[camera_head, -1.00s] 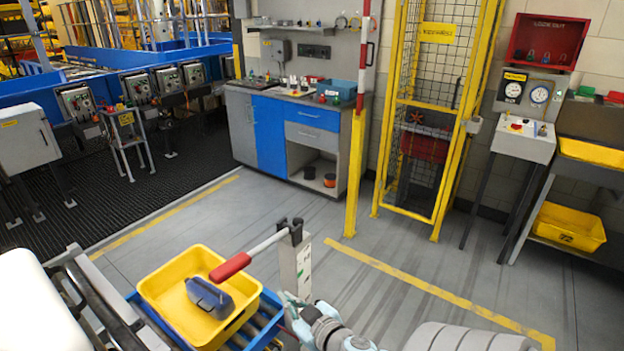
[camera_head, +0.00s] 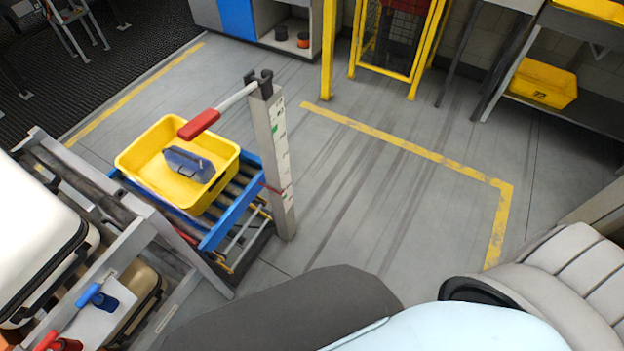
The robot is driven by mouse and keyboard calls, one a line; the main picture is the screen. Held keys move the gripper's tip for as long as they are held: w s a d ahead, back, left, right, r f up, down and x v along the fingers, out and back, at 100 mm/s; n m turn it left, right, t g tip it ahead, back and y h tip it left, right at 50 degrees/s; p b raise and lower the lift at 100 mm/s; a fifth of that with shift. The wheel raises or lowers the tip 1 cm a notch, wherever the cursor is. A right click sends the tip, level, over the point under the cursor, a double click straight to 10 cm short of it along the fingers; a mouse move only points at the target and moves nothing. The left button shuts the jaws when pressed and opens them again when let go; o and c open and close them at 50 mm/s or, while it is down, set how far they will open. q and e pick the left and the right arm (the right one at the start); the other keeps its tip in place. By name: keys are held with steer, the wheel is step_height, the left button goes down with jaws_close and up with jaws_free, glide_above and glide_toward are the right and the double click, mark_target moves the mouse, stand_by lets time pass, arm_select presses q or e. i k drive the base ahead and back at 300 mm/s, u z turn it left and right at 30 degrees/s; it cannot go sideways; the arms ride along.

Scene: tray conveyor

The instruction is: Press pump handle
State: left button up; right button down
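The pump handle (camera_head: 199,124) is a grey bar with a red grip. It is hinged at the dark bracket on top of a grey post (camera_head: 278,170) with a marked face. The bar slopes down to the left, so the red grip hangs over the yellow bin (camera_head: 145,150). A dark blue-grey object (camera_head: 187,165) lies in the bin. Neither gripper shows in the head view. Large links of my own arm fill the bottom right, well apart from the handle.
The bin stands on a blue-framed roller conveyor (camera_head: 230,215). A grey metal frame, a white case (camera_head: 35,225) and small blue and red handles are at the lower left. Open floor (camera_head: 370,200) lies right of the post, with yellow lines and a yellow cage behind.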

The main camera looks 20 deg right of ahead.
mark_target(194, 127)
steer(key=u, duration=0.55)
steer(key=k, duration=1.35)
steer(key=u, duration=0.05)
steer(key=i, duration=0.9)
steer(key=u, duration=0.55)
